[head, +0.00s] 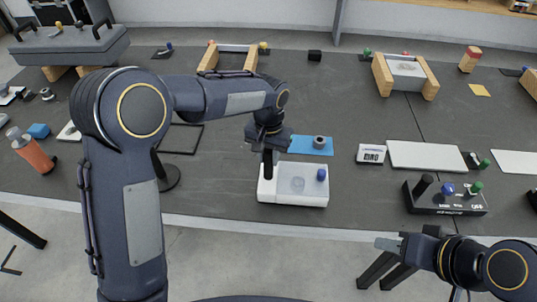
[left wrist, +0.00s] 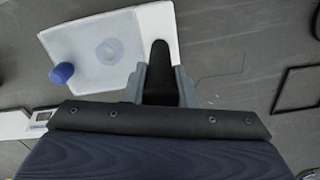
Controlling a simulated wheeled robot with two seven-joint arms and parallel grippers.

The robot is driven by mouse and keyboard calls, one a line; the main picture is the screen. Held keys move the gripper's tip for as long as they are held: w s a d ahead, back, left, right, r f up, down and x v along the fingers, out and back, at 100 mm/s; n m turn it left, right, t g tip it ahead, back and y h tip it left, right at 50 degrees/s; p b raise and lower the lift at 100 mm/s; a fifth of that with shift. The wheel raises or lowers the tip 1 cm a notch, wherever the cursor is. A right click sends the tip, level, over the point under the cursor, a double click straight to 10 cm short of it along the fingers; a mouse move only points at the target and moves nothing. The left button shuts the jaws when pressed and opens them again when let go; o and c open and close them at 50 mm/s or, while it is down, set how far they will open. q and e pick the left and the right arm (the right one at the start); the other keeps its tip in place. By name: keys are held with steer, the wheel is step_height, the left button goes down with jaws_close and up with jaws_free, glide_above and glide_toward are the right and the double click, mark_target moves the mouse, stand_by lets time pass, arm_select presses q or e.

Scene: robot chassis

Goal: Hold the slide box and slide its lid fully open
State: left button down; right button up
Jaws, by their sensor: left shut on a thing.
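The slide box (head: 293,202) is a white box lying on the dark table, in front of the blue mat. Its pale translucent lid (head: 300,183) has a blue knob (head: 321,174) near the right end; a round shape shows faintly through it. My right gripper (head: 386,270) is open and empty, off the table's front edge.
A blue mat (head: 303,145) with a grey ring-shaped part lies behind the box. A small labelled box (head: 371,153), a white board (head: 425,155) and a black knob panel (head: 445,197) stand to its right. The table between box and panel is clear.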

steer(key=shift+f, duration=0.2)
stand_by(1.7)
steer(key=shift+o, duration=0.8)
steer(key=w+r+m+g, duration=0.1)
steer(key=w+r+m, duration=0.1)
steer(key=w, duration=0.3)
steer(key=m+g+h, duration=0.4)
steer(key=m+g, duration=0.1)
steer(key=m, duration=0.2)
glide_above(322, 172)
step_height(322, 172, down, 4)
steer(key=f, duration=0.1)
step_height(322, 172, down, 11)
jaws_close()
